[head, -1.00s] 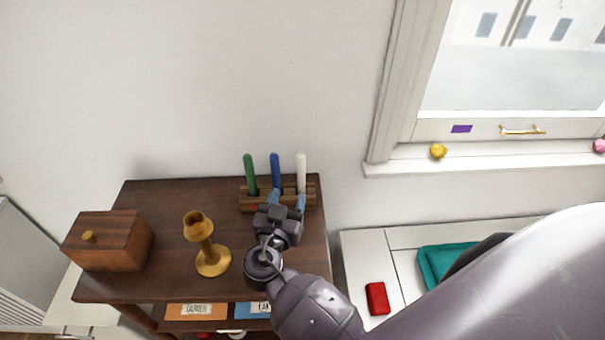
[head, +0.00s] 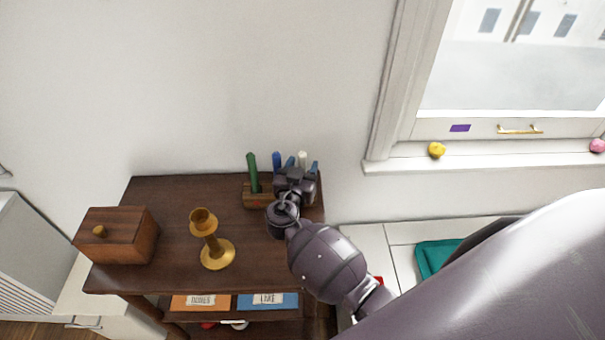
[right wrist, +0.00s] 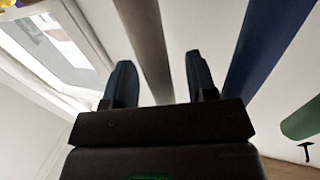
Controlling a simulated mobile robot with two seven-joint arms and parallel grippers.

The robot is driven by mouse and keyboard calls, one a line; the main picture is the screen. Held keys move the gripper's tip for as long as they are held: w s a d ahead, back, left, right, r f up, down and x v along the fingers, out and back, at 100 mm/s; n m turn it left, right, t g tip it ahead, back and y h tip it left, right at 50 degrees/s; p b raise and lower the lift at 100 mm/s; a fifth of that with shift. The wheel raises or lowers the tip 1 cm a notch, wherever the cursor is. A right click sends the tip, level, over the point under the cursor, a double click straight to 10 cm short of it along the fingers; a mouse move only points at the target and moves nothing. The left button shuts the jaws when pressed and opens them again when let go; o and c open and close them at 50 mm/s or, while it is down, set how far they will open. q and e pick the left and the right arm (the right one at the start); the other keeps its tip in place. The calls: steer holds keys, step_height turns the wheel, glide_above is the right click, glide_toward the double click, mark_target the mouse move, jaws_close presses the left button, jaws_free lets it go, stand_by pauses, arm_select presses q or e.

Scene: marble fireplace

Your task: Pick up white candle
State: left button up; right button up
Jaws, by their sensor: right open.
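The white candle (head: 302,157) stands upright at the right end of a wooden holder (head: 256,201) on the dark shelf top. Its top shows above my right gripper (head: 302,165), which hides its lower part. My right gripper is open, with one blue fingertip on each side of the candle. In the right wrist view, the candle (right wrist: 147,40) looks grey in shade and runs between the two open fingers (right wrist: 160,62), with visible gaps beside it. My left gripper is not in view.
A blue candle (head: 277,160) and a green candle (head: 252,172) stand in the holder to the left. A gold candlestick (head: 212,240) and a wooden box (head: 117,236) stand on the shelf top (head: 170,205). The wall is close behind.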

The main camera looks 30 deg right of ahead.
jaws_close()
stand_by(0.3)
step_height(320, 180, up, 20)
stand_by(0.5)
